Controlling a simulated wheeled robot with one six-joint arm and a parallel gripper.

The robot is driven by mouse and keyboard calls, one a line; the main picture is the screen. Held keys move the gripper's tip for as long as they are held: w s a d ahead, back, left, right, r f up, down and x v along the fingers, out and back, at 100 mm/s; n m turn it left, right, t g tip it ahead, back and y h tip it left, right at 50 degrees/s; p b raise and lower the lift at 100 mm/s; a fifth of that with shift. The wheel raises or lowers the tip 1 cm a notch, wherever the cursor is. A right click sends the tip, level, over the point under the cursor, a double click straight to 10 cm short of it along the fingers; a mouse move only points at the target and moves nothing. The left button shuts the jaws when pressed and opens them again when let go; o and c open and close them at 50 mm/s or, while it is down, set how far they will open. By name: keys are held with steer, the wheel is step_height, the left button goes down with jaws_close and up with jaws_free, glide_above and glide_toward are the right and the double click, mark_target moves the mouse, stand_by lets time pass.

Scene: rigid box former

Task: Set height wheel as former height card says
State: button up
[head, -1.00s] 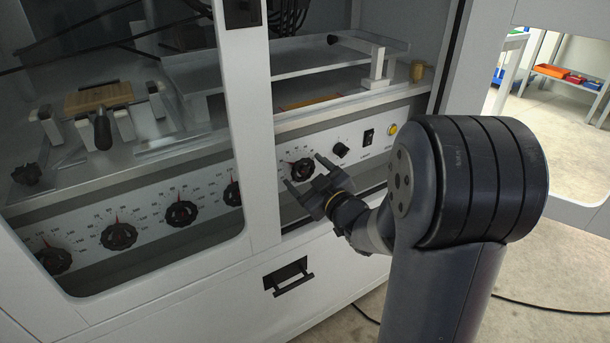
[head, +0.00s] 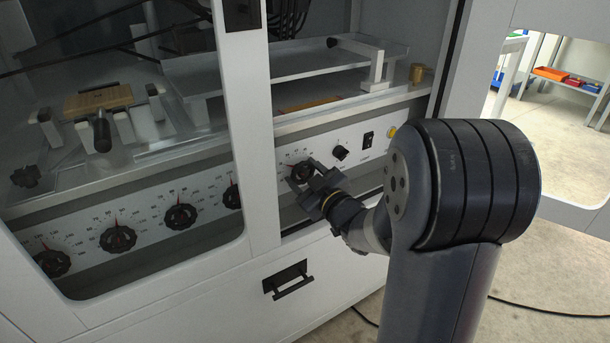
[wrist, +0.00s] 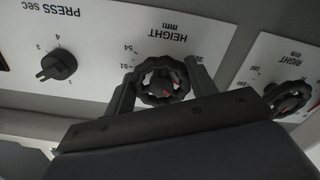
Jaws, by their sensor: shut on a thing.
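The height wheel (wrist: 160,82) is a black scalloped knob with red marks, below the upside-down label HEIGHT mm in the wrist view. Numbers such as 54 and 51 show on its scale, partly covered by my gripper. My gripper (wrist: 158,88) is shut on the wheel, one finger on each side. In the head view the wheel (head: 302,171) sits on the white panel, with my gripper (head: 301,176) at it. The pointer's exact reading cannot be told. I cannot make out a former height card in either view.
The PRESS sec knob (wrist: 58,65) and the RIGHT mm wheel (wrist: 287,97) flank the height wheel. A black switch (head: 368,138) and a yellow button (head: 391,131) are farther right on the panel. A door frame post (head: 252,130) stands close left. A drawer handle (head: 289,280) is below.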

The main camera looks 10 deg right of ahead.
steer(key=shift+m, duration=0.4)
steer(key=m+p, duration=0.2)
steer(key=m, duration=0.2)
steer(key=shift+a+m, duration=0.15)
steer(key=shift+m, duration=0.15)
steer(key=m+p, duration=0.2)
steer(key=m, duration=0.4)
steer(key=shift+s+a+p, duration=0.1)
steer(key=shift+p, duration=0.2)
steer(key=m+p, duration=0.2)
steer(key=m, duration=0.4)
steer(key=shift+a+r+m+p, duration=0.1)
steer(key=shift+r+m+p, duration=0.05)
steer(key=shift+m+p, duration=0.2)
steer(key=m+p, duration=0.2)
steer(key=m, duration=0.3)
steer(key=shift+m, duration=0.25)
steer(key=o, duration=1)
steer(key=shift+c, duration=0.2)
